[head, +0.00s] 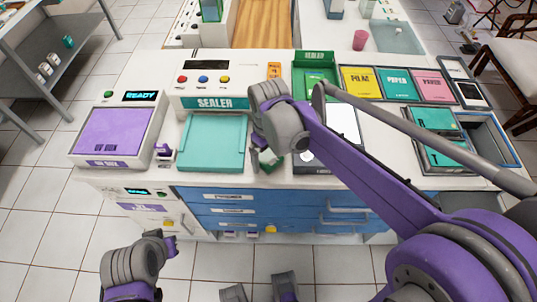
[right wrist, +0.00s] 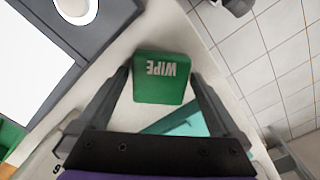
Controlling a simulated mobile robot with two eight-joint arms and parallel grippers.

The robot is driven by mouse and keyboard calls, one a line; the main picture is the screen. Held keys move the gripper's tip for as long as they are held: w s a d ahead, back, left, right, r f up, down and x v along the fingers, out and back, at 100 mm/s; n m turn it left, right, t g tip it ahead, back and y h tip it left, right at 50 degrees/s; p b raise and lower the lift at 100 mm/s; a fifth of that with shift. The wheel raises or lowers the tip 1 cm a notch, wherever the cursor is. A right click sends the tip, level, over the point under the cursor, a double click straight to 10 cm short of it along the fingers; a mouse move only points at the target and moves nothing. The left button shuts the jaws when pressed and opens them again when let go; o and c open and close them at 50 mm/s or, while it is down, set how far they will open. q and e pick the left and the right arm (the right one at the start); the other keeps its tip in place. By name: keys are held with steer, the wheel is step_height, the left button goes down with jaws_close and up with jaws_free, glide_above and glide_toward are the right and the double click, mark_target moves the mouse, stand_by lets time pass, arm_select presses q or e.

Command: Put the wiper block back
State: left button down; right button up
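The wiper block (right wrist: 162,78) is green with the word WIPE on it, and shows between the two fingers of my right gripper (right wrist: 160,76) in the right wrist view. Whether the block rests on the counter is hard to tell. My left gripper (head: 168,245) is low in front of the counter, its fingers only partly visible.
The teal sealer tray (head: 213,145) lies left of my right gripper. A dark device with a white panel (head: 342,122) is on its right. A green tray (head: 315,63) and coloured pouch bins (head: 398,84) stand behind. Blue drawers (head: 235,212) are below the counter edge.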

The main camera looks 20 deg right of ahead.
mark_target(269, 157)
steer(key=shift+r, duration=0.3)
step_height(269, 157, up, 12)
steer(key=p, duration=0.2)
steer(key=s+d+f+m+t, duration=0.2)
steer(key=s+d+f+m, duration=0.1)
steer(key=s+f, duration=0.4)
steer(key=s+d+f+m+t, duration=0.2)
steer(key=s+d+f+t, duration=0.1)
steer(key=s+f, duration=0.3)
steer(key=shift+s+d+f+m, duration=0.35)
steer(key=shift+s+f+m, duration=0.05)
steer(key=shift+s, duration=0.7)
stand_by(0.6)
